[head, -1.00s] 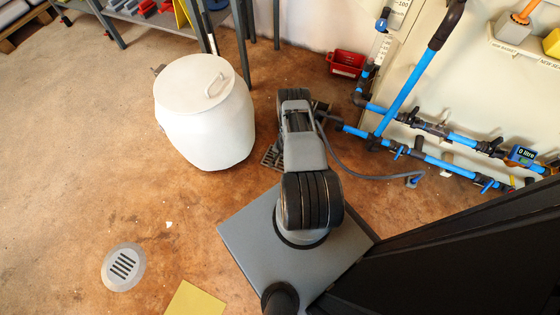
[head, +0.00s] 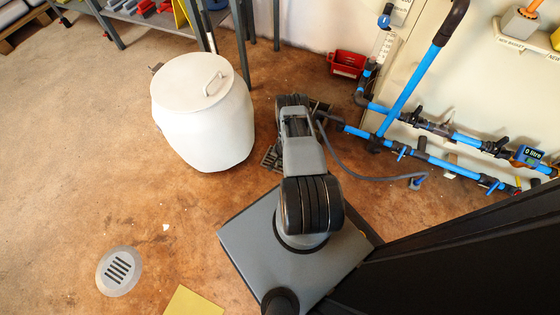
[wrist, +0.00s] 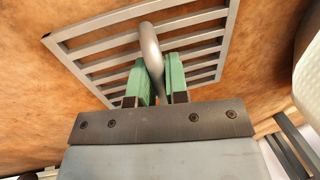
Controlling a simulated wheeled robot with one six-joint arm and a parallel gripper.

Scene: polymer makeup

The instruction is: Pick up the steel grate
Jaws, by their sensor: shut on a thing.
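The steel grate (wrist: 84,52) is a slatted metal panel with a curved handle (wrist: 150,45). In the wrist view it fills the upper middle, in front of my gripper (wrist: 164,76). The two green fingers are closed around the handle, one on each side. In the head view only an edge of the grate (head: 270,158) shows, low beside my arm and right of the white drum; my arm hides the rest of it and the gripper. I cannot tell whether the grate touches the floor.
A white lidded drum (head: 203,115) stands just left of my arm. Blue pipes (head: 410,85) and a grey hose (head: 375,178) are to the right. A red bin (head: 346,64) is by the wall. A round floor drain (head: 119,270) lies at lower left, with open floor around it.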

